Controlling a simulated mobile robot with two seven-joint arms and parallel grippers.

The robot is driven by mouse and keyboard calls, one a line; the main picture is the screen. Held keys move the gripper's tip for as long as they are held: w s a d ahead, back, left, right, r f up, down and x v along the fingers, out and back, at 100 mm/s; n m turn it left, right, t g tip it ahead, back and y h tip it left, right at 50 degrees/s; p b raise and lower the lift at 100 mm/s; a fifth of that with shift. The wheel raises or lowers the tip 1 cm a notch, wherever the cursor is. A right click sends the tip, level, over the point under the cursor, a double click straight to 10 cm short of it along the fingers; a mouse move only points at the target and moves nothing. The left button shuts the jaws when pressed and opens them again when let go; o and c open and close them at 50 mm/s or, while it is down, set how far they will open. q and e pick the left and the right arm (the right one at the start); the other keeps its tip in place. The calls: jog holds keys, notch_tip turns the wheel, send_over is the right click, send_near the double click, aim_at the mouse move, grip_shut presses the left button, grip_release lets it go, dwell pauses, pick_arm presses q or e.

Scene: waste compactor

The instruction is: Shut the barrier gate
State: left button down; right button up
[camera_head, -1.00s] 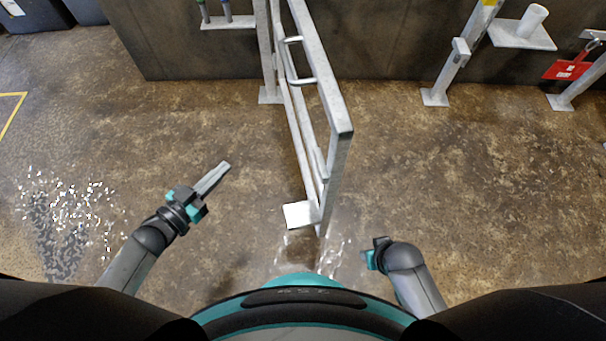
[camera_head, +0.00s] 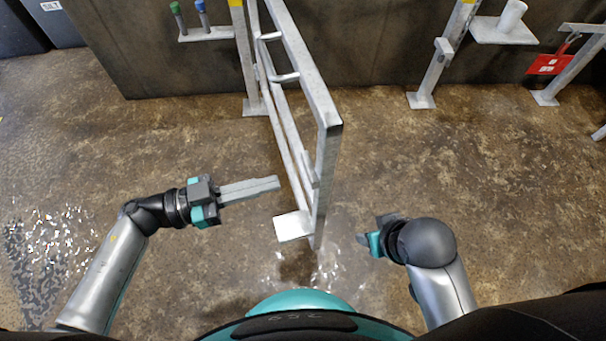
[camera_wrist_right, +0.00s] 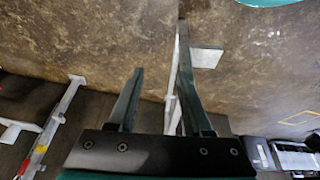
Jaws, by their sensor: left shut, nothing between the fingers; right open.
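The barrier gate (camera_head: 329,125) is a grey metal frame in the middle of the head view. It stands swung open, pointing from its hinge post (camera_head: 247,60) towards me, with a handle bar and a flat plate (camera_head: 293,226) near its free end. My left gripper (camera_head: 277,184) is shut and empty, just left of the gate, its fingers pointing at it; I cannot tell if they touch. My right gripper (camera_head: 366,239) is to the right of the gate's free end, apart from it. In the right wrist view its fingers (camera_wrist_right: 165,92) are open, with the gate (camera_wrist_right: 180,75) behind them.
A latch-side post (camera_head: 436,75) stands to the right by the dark wall, with a shelf (camera_head: 504,30) and a red tag (camera_head: 549,65). The floor between gate and right post is clear.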

aim_at(320, 171)
pick_arm(q)
jog(key=b+x, duration=0.1)
jog(key=x, duration=0.4)
jog(key=shift+w+d+b, duration=0.1)
jog(key=shift+d+b, duration=0.15)
jog(key=shift+b, duration=0.15)
jog(key=shift+d, duration=0.25)
jog(key=shift+w+d, duration=0.2)
jog(key=shift+d, duration=0.4)
pick_arm(e)
jog(key=shift+w+a+r+t+y, duration=0.15)
jog(key=shift+w+a+r+t, duration=0.15)
jog(key=shift+r, duration=0.2)
jog(key=shift+w+a+r+t+y, duration=0.1)
jog(key=shift+w+a+r+t, duration=0.2)
jog(key=shift+r, duration=0.25)
jog(key=shift+w+a+r+t+y, duration=0.2)
jog(key=shift+a+r+t, duration=0.1)
jog(key=shift+r+t, duration=0.15)
pick_arm(q)
jog(key=shift+d, duration=0.1)
pick_arm(e)
jog(key=shift+d+r, duration=0.1)
jog(key=shift+d, duration=0.05)
